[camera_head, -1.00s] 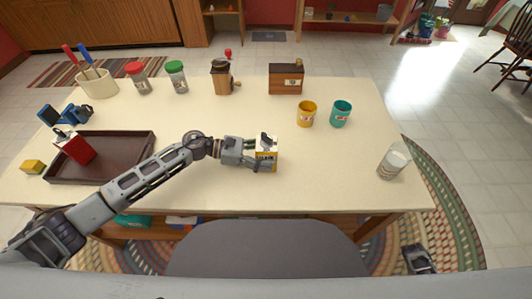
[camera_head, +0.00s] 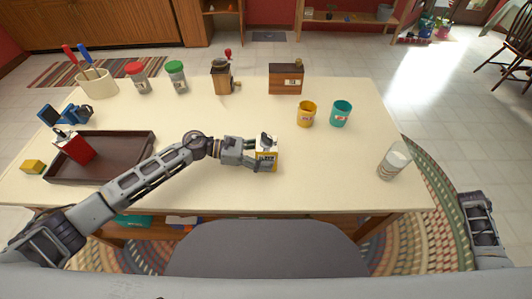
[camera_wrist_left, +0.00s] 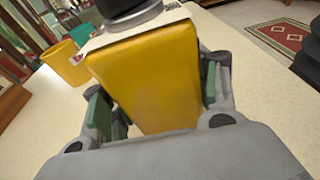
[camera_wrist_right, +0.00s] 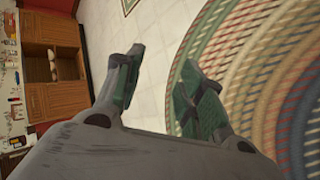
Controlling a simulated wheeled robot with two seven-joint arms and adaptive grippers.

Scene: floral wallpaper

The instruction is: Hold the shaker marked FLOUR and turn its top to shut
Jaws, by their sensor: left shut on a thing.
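The flour shaker (camera_head: 266,159) is a yellow and white box with dark lettering and a grey top. It stands upright on the table near the front middle. My left gripper (camera_head: 258,158) is shut around its sides. In the left wrist view the shaker's yellow side (camera_wrist_left: 150,85) fills the space between the green-padded fingers, and its dark round top (camera_wrist_left: 128,12) shows above. I cannot tell from here how the top is set. My right gripper (camera_wrist_right: 165,85) is open and empty, over the floor and rug. In the head view only my right arm shows, at the lower right, off the table.
A glass (camera_head: 393,161) stands at the table's right edge. Yellow (camera_head: 306,114) and teal (camera_head: 341,114) mugs stand behind the shaker. A dark tray (camera_head: 120,147) with a red tin (camera_head: 74,147) lies at left.

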